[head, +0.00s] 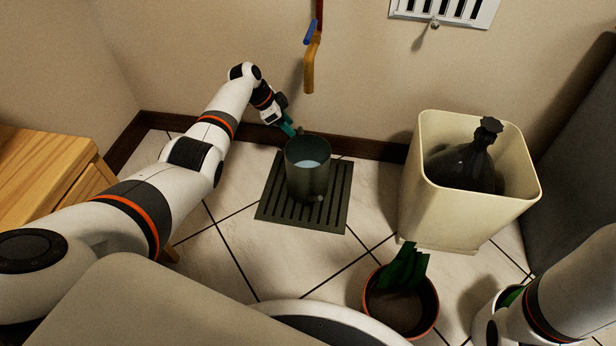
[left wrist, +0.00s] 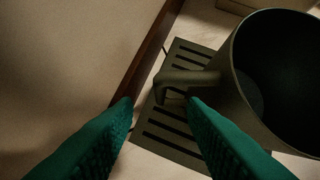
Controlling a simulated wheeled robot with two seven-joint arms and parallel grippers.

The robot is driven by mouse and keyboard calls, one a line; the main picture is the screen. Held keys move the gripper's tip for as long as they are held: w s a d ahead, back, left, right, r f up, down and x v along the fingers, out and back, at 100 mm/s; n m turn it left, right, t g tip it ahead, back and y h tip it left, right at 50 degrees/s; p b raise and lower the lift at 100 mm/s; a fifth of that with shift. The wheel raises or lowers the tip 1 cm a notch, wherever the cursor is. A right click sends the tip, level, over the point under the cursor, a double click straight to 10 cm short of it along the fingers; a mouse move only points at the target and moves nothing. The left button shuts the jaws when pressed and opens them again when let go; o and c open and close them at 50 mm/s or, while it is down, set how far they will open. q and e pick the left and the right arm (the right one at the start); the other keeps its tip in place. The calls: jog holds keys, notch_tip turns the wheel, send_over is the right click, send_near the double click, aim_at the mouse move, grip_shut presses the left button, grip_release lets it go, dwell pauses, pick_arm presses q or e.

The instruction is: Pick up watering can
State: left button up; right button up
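The watering can (head: 308,178) is a dark grey-green open vessel. It stands upright on a slatted dark floor grate, with a pale patch inside. In the left wrist view the can (left wrist: 245,90) fills the right side, and its handle (left wrist: 185,78) juts left, just ahead of the fingertips. My left gripper (head: 290,129) is at the can's far left side. Its green fingers (left wrist: 160,103) are apart with nothing between them. My right arm is at the lower right; a bit of green shows there, but its fingertips are hidden.
The grate (head: 268,208) lies on pale tiles close to the wall's dark skirting (head: 235,131). A terracotta pot (head: 434,305) is in front. A wooden cabinet (head: 40,165) is left.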

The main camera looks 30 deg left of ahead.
pick_arm(q)
jog(key=b+x, duration=0.4)
jog(key=x, duration=0.1)
jog(key=shift+f, duration=0.2)
grip_shut()
dwell(1.1)
jog(key=shift+w+r, duration=0.1)
